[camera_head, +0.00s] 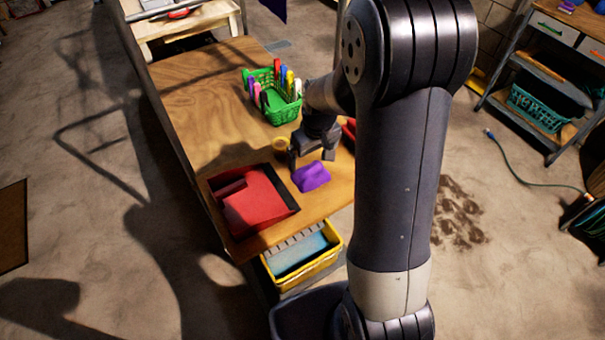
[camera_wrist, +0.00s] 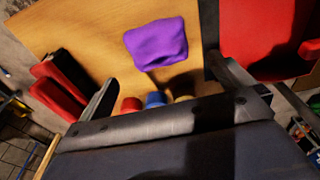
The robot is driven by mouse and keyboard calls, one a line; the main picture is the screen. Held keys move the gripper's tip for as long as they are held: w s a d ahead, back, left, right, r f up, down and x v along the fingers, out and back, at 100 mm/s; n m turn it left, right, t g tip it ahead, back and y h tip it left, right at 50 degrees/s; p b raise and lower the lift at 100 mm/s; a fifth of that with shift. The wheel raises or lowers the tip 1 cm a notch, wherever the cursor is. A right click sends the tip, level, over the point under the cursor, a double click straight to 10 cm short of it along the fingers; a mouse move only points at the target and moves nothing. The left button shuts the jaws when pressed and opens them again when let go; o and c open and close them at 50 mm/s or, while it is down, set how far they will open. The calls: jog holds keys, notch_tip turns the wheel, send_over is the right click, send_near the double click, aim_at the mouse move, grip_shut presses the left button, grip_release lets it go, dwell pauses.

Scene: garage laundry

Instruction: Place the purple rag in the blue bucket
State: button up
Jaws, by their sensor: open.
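The purple rag (camera_head: 311,176) lies crumpled on the wooden table, near its front edge. It also shows in the wrist view (camera_wrist: 157,43), ahead of and between my fingers. My gripper (camera_head: 309,158) is just behind and above the rag, its fingers apart and empty. In the wrist view my gripper (camera_wrist: 164,70) has the rag a little beyond its fingertips. A small round blue thing (camera_wrist: 155,100), perhaps the blue bucket, shows partly over my gripper's edge, between a red one and a yellow one. In the head view my arm and gripper hide it.
A red tray with a black edge (camera_head: 236,212) lies left of the rag. A small yellow round item (camera_head: 281,144) is left of my gripper. A yellow-rimmed bin (camera_head: 324,262) stands below the table's front edge.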

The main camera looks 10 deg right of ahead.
aim_at(311, 167)
jog(key=shift+w+f+p, duration=0.2)
jog(key=shift+f+p, duration=0.1)
jog(key=shift+f, duration=1.05)
jog(key=shift+w+f+p, duration=0.25)
jog(key=shift+f, duration=1.05)
jog(key=shift+w+f+p, duration=0.2)
jog(key=shift+f+p, duration=0.1)
jog(key=shift+f, duration=1.05)
jog(key=shift+c, duration=0.2)
jog(key=c, duration=0.8)
